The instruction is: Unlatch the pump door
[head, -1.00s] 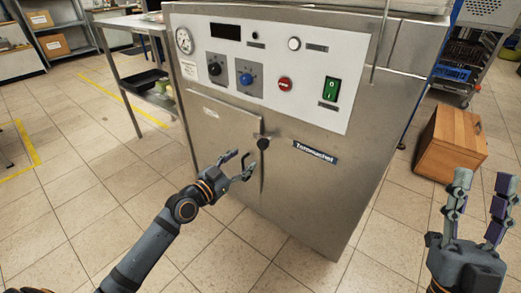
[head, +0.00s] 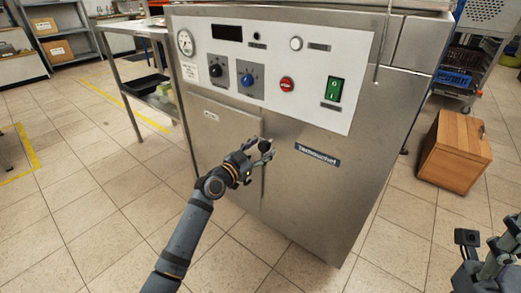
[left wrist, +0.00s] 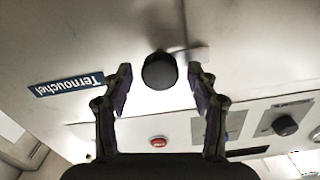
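The pump door (head: 215,135) is the metal panel at the lower left of the steel cabinet and looks closed. Its dark round latch knob (left wrist: 160,71) lies between the fingertips of my left gripper (left wrist: 160,92) in the left wrist view, with a gap on each side. In the head view, my left gripper (head: 265,152) is at the door's right edge and largely hides the knob. It is open, and I see no contact with the knob. My right gripper (head: 485,250) is open and empty at the lower right, partly cut off by the frame.
The cabinet's control panel (head: 268,75) has a gauge, knobs, a red button and a green switch (head: 334,90). A wooden box (head: 455,152) stands on the floor at right. A metal side table (head: 135,25) stands at left. The tiled floor in front is clear.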

